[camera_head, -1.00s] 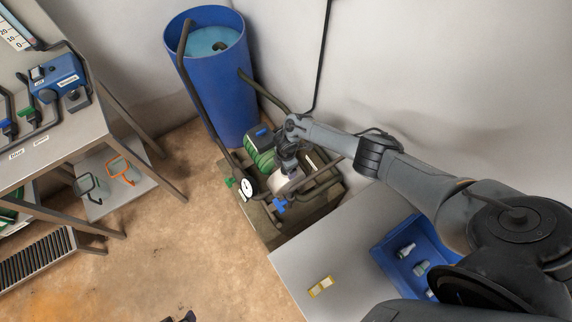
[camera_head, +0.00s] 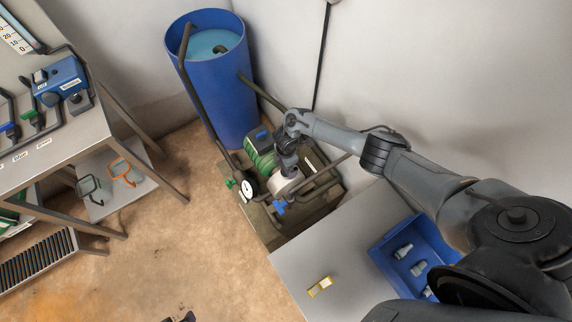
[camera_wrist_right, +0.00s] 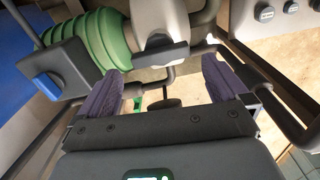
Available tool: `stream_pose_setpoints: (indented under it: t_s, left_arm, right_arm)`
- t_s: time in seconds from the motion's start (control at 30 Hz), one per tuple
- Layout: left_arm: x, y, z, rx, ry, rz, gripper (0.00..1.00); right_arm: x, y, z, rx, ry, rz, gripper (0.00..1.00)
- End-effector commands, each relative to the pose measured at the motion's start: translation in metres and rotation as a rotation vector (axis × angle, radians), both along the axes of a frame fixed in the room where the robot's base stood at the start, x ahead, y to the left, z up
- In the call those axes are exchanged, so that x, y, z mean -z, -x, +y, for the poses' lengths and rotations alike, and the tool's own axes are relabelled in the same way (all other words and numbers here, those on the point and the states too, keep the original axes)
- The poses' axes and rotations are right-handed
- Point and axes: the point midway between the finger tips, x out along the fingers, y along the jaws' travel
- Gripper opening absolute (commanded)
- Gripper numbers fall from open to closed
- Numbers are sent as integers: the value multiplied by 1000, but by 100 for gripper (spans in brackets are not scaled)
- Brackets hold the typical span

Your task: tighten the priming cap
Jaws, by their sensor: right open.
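The pump has a green ribbed motor (camera_head: 262,160) and a cream body (camera_head: 287,188). In the right wrist view, the cream body (camera_wrist_right: 158,18) is at the top centre, with a dark bar-shaped handle (camera_wrist_right: 160,56) in front of it that looks like the priming cap. My right gripper (camera_wrist_right: 162,84) is open and empty. Its two purple-grey fingers stand apart, with the bar ahead of the gap and not between them. In the head view, my right gripper (camera_head: 287,166) is just over the pump and hides part of it. A dark shape at the bottom edge may be my left gripper (camera_head: 181,318).
A blue water barrel (camera_head: 215,90) stands behind the pump. Pipes, a round gauge (camera_head: 247,189) and a blue valve handle (camera_head: 280,207) crowd the pump's front. A grey table (camera_head: 300,265) with a blue bin (camera_head: 383,250) is at the right.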

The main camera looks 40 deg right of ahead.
Motion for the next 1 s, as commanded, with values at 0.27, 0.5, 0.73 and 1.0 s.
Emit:
stream_pose_setpoints:
  t_s: [0.27, 0.5, 0.73, 1.0]
  left_arm:
    - [-17, 0, -1, -3, 4, 0, 43]
    - [-21, 0, 0, -1, 1, -1, 43]
    - [-21, 0, 1, 4, -7, -1, 43]
    - [-21, 0, 2, 5, -9, 0, 43]
  right_arm:
    - [-48, 0, -1, 0, 0, -2, 100]
    - [-66, 0, -1, 1, 2, -1, 100]
    - [-67, 0, -1, 2, 2, -1, 100]
    - [-67, 0, 0, 1, 0, -1, 100]
